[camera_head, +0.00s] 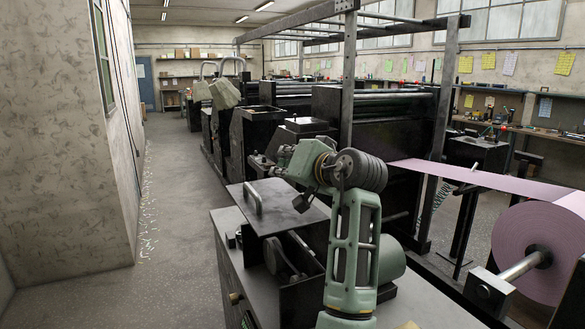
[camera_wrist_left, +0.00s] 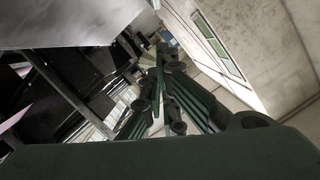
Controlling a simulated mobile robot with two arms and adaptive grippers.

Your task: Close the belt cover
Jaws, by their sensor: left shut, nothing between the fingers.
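The belt cover (camera_head: 283,213) is a flat grey metal lid with a bar handle (camera_head: 253,200) near its left edge. It stands raised and tilted over an open dark belt housing (camera_head: 303,297), whose inside shows below it. My left gripper (camera_head: 281,161) is in the head view, above the far side of the cover, apart from the handle. In the left wrist view its fingers (camera_wrist_left: 158,62) are together with nothing between them. A grey panel at the upper left there may be the cover; I cannot tell. My right gripper is not in view.
The housing sits on a grey cabinet (camera_head: 228,262). Black printing machines (camera_head: 375,115) stand behind it. A large pink roll (camera_head: 533,240) on a spindle feeds a web at the right. Open floor (camera_head: 180,240) lies to the left, beside a wall (camera_head: 60,150).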

